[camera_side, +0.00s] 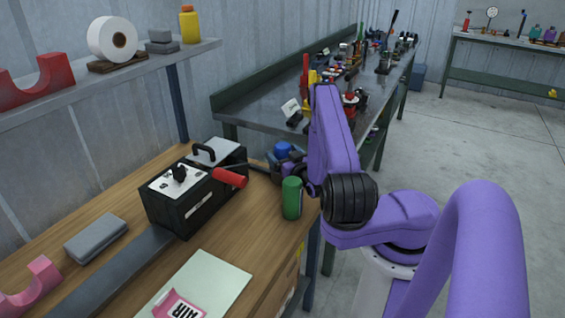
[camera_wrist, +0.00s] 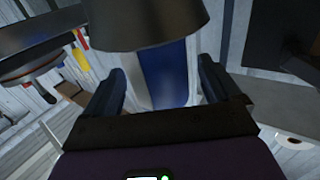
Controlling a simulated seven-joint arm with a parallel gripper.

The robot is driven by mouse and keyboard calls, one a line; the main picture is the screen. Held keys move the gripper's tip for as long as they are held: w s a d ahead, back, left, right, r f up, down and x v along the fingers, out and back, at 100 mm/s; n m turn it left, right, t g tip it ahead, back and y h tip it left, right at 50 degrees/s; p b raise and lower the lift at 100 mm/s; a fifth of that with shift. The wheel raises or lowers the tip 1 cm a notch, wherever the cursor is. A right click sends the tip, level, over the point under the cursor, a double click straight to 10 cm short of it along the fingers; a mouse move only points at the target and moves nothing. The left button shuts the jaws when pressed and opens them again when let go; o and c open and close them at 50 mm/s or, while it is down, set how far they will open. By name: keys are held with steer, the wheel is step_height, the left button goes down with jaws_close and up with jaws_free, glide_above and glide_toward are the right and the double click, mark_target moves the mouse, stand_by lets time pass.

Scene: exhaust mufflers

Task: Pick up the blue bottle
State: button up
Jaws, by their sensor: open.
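The blue bottle shows in the side view as a small blue shape (camera_side: 283,149) at the far right end of the wooden bench, partly hidden by my gripper (camera_side: 284,168). In the wrist view, a blue and white body (camera_wrist: 166,72), apparently the bottle, stands between the two fingers of my gripper (camera_wrist: 168,85). The fingers are open, one on each side of it; I cannot tell whether either touches it. A dark rounded part covers the top of this view and hides some of the bottle.
A green can (camera_side: 291,198) stands close in front of my gripper. A black welder box (camera_side: 196,186) with a red-handled torch (camera_side: 229,178) is to the left. A metal bench (camera_side: 262,105) with many tools is behind. A pale sheet (camera_side: 210,278) lies at the front.

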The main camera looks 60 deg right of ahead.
steer(key=shift+x, duration=1.5)
steer(key=shift+r, duration=0.1)
steer(key=c, duration=1.1)
steer(key=shift+c, duration=0.3)
steer(key=shift+r, duration=0.2)
